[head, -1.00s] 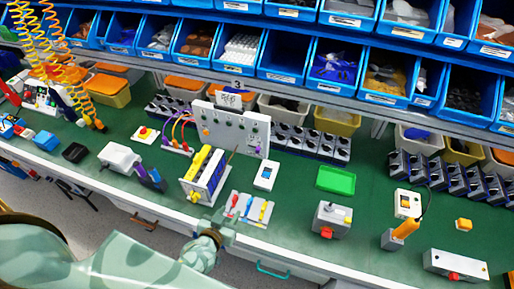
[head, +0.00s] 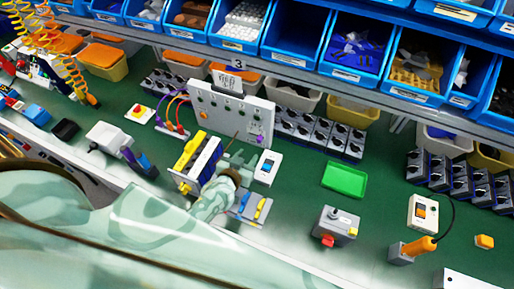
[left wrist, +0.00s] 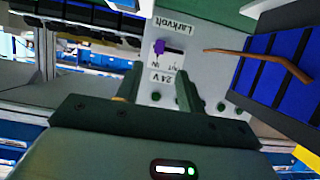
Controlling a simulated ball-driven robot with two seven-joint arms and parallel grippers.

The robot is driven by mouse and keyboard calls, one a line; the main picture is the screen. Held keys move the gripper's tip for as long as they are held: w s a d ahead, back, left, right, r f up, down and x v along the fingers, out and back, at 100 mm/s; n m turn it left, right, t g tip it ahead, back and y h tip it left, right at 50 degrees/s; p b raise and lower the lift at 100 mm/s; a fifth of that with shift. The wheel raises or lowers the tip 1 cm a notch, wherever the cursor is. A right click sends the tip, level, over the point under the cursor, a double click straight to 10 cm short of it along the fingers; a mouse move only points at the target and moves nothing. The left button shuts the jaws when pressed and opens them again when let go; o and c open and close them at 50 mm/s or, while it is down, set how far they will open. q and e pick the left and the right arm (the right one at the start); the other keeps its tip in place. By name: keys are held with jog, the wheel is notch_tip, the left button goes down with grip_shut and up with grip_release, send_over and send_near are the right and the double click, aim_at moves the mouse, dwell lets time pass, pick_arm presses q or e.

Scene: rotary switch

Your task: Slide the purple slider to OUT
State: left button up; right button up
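The purple slider (left wrist: 160,47) shows in the left wrist view, at the left end of a short dark slot in a light grey panel. Small upside-down lettering lies just below the slot, too small to read surely. In the head view the slider (head: 259,139) is a small purple spot at the lower right of the upright grey panel (head: 228,108). My left gripper (head: 242,160) is in front of the panel's lower right part. In the left wrist view its two fingers (left wrist: 158,88) stand apart, with nothing between them, short of the slider. My right gripper is not in view.
A black-and-yellow block unit (head: 197,160) stands left of my left gripper. A white switch box (head: 267,167) stands close to its right. A brown wire (left wrist: 262,55) crosses beside the slot in the left wrist view. A green tray (head: 345,179) lies further right.

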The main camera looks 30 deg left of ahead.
aim_at(259, 141)
pick_arm(q)
jog(key=b+x, duration=0.1)
jog(key=x, duration=0.1)
jog(key=b+x, duration=0.2)
jog(key=x, duration=0.1)
jog(key=b+x, duration=0.1)
jog(key=x, duration=0.2)
jog(key=shift+s+f+b, duration=0.15)
jog(key=shift+f+b, duration=0.1)
jog(key=shift+b, duration=0.15)
jog(key=shift+w+f+b, duration=0.1)
jog(key=shift+w+b, duration=0.25)
jog(key=shift+w, duration=0.4)
